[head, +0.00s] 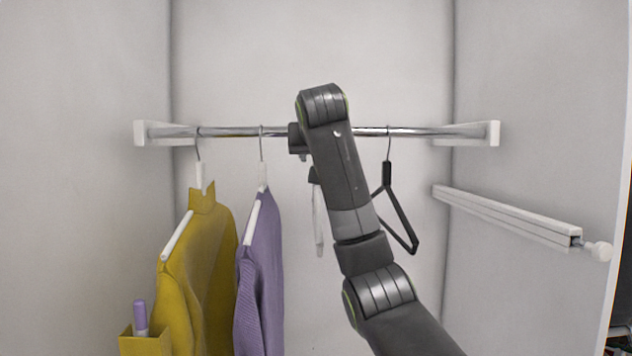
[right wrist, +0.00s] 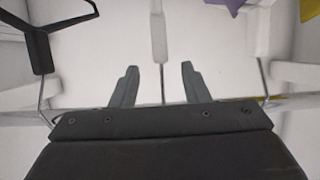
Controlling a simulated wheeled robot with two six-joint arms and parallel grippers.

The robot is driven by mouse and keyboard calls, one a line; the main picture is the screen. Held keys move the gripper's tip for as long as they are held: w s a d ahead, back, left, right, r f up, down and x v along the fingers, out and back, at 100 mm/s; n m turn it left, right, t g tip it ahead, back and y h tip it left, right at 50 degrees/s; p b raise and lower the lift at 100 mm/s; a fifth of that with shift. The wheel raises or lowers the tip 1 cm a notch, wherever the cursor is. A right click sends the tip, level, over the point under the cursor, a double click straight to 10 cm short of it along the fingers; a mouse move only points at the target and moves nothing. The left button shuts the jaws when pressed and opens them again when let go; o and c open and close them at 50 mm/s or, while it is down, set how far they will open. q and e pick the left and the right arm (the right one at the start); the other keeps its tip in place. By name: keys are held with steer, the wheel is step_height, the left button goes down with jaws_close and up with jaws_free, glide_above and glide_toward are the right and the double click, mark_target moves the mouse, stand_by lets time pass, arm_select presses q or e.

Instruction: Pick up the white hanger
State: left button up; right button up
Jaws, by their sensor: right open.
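The white hanger (head: 318,222) hangs on the chrome rail (head: 225,132), mostly hidden behind my right arm in the head view. In the right wrist view, the white hanger (right wrist: 158,28) is in the middle of the picture, and its thin metal hook runs down between my fingers. My right gripper (right wrist: 158,72) is open, with one finger on each side of the hook and a gap to both. In the head view most of this gripper is hidden behind my arm, near the rail. My left gripper is not in view.
A black hanger (head: 402,220) hangs just right of my arm. A purple knit garment (head: 262,270) and a mustard garment (head: 205,275) hang on the left. A white slide rail (head: 505,218) sticks out from the right wall. A mustard box (head: 145,344) stands at lower left.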

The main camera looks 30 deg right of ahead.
steer(key=shift+w+d+p, duration=0.1)
steer(key=shift+w+p, duration=0.1)
steer(key=shift+p, duration=0.15)
steer(key=p+x, duration=0.2)
steer(key=x, duration=0.2)
steer(key=shift+f, duration=0.1)
steer(key=shift+w+d+f+p, duration=0.15)
steer(key=shift+w+p, duration=0.1)
steer(key=shift+p, duration=0.05)
steer(key=shift+s, duration=0.1)
steer(key=shift+c, duration=0.5)
jaws_close()
